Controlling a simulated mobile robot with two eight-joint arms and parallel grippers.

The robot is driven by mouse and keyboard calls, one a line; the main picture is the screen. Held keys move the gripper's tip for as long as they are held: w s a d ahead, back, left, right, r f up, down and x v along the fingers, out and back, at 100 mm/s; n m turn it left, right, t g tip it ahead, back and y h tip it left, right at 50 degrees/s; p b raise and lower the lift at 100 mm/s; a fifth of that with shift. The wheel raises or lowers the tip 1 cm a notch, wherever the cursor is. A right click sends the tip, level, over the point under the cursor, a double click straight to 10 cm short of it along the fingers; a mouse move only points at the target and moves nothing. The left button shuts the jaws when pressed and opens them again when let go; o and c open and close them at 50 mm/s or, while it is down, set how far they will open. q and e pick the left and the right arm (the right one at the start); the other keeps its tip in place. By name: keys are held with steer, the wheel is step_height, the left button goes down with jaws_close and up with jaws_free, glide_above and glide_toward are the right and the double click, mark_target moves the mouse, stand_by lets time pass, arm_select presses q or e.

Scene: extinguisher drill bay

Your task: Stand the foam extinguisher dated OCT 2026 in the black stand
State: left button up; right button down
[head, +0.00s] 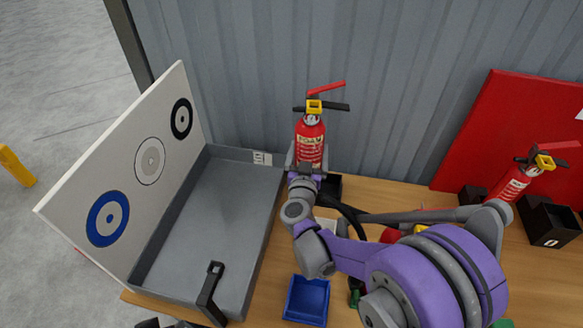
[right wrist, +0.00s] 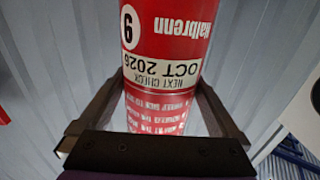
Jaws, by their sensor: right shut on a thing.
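A red extinguisher (head: 311,145) with a cream FOAM label stands about upright near the back wall in the head view. In the right wrist view the same extinguisher (right wrist: 165,50) carries an upside-down label reading NEXT CHECK OCT 2026. My right gripper (head: 305,166) is shut on its body, with a finger on each side in the right wrist view (right wrist: 160,105). A black stand (head: 332,187) shows partly behind the gripper. The extinguisher's base is hidden, so I cannot tell whether it is inside this stand. My left gripper is not clearly in view.
A grey tray (head: 215,215) with a white target board (head: 125,165) fills the left. A blue bin (head: 306,300) is at the front. Another red extinguisher (head: 515,182) and a black box (head: 550,222) are at the right, before a red panel (head: 515,125). My right arm hides the middle.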

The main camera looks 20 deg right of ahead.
steer(key=d+r+m+g+h+b, duration=0.1)
steer(key=d+r+h+b, duration=0.1)
steer(key=d, duration=0.5)
steer(key=shift+s+m+g+h+b, duration=0.2)
steer(key=shift+m+g+h+b, duration=0.15)
steer(key=shift+b, duration=0.25)
steer(key=shift+f+b, duration=1.6)
steer(key=shift+f, duration=0.85)
steer(key=shift+f+b, duration=1.85)
steer(key=shift+f, duration=0.3)
stand_by(0.8)
steer(key=shift+s+a+f+b, duration=0.3)
steer(key=shift+f+b, duration=0.15)
steer(key=shift+f, duration=0.05)
stand_by(0.5)
steer(key=shift+r, duration=0.2)
